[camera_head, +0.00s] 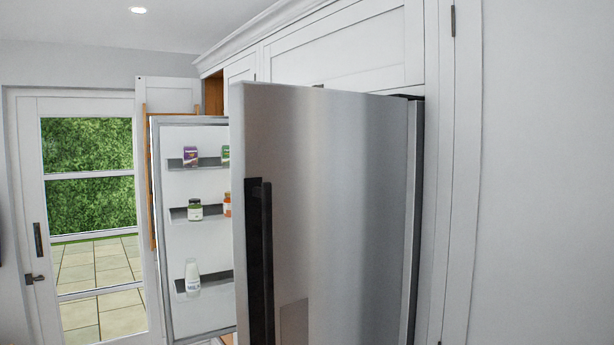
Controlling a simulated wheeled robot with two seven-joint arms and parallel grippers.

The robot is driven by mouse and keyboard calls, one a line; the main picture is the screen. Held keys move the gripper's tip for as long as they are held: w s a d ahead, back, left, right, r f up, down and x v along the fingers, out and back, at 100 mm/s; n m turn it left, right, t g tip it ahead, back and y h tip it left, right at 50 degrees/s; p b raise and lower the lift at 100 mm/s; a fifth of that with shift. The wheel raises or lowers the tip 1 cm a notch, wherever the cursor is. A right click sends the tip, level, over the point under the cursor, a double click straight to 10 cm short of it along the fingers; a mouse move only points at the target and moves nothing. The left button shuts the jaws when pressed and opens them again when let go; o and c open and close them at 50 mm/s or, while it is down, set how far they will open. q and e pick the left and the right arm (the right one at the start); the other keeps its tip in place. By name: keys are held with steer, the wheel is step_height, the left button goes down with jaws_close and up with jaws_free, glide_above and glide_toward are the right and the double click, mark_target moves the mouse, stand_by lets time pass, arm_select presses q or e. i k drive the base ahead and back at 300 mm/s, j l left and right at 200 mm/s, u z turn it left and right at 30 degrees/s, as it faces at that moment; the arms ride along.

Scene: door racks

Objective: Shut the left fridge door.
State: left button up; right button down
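The left fridge door (203,250) stands open at the left, with its white inner face toward me. Its shelves hold a purple box (190,156), a jar (195,210), and a white milk bottle (192,276). The steel right fridge door (345,200), with a long black handle (260,260), fills the middle and hides the left door's right part and the fridge inside. I cannot tell whether the right door is fully shut. Neither of my grippers is in view.
White cabinets (345,50) run above the fridge, and a white wall (550,180) is at the right. Behind the left fridge door, an open cabinet door (168,93) shows. A glazed room door (95,190) is at the far left.

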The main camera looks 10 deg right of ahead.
mark_target(211, 316)
steer(key=i+j+z, duration=0.15)
steer(key=j, duration=0.2)
steer(key=i+j+z, duration=0.1)
steer(key=j, duration=0.3)
steer(key=i+j+z, duration=0.15)
steer(key=j, duration=0.25)
steer(key=i+j+z, duration=0.15)
steer(key=j, duration=0.25)
steer(key=i+j+z, duration=0.15)
steer(key=j, duration=0.25)
steer(key=z, duration=0.65)
steer(key=i+j+z, duration=0.45)
steer(key=j, duration=1.15)
steer(key=i+j+z, duration=0.15)
steer(key=j+z, duration=0.25)
steer(key=j, duration=1.3)
steer(key=k+j+z, duration=0.1)
steer(key=j+z, duration=0.35)
steer(key=j, duration=1.25)
steer(key=j+z, duration=0.2)
steer(key=j, duration=1.05)
steer(key=i+j+z, duration=0.1)
